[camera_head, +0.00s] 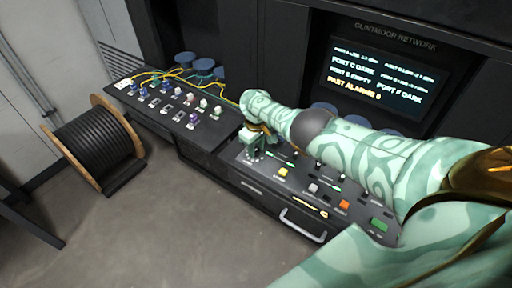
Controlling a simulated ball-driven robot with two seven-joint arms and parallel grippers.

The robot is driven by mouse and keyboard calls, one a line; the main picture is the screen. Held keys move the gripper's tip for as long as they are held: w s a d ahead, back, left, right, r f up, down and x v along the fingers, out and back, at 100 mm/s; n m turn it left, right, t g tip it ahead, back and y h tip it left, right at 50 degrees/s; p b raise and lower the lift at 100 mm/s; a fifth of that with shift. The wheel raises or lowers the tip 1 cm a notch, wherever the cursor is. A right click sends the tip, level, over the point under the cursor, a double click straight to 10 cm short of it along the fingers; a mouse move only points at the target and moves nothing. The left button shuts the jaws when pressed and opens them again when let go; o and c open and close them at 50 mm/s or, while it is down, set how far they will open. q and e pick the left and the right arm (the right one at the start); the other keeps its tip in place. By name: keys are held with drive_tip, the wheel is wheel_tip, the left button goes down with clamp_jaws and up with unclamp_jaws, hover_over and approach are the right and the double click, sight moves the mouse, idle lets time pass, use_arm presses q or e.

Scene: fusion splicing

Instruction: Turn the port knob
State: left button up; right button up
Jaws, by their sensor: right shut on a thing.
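My right arm reaches in from the right across the control panel (262,182). Its gripper (256,140) is at the panel's left end, pointing down, and is shut on the port knob. The knob is mostly hidden by the fingers. Pale marks of a dial (250,157) show on the panel just below the fingers. How far the knob is turned cannot be told. My left gripper is not in view.
A patch panel (165,112) with colored plugs and yellow cables is left of the control panel. A screen (385,75) with port lines is behind. The panel has yellow (283,172), orange (344,204) and green (379,225) buttons. A cable reel (97,140) stands on the floor, left.

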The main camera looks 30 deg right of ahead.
sight(256, 150)
drive_tip(key=o, duration=1)
wheel_tip(256, 150, up, 16)
drive_tip(key=p, duration=1.3)
drive_tip(key=shift+r, duration=0.15)
drive_tip(key=shift+w, duration=0.1)
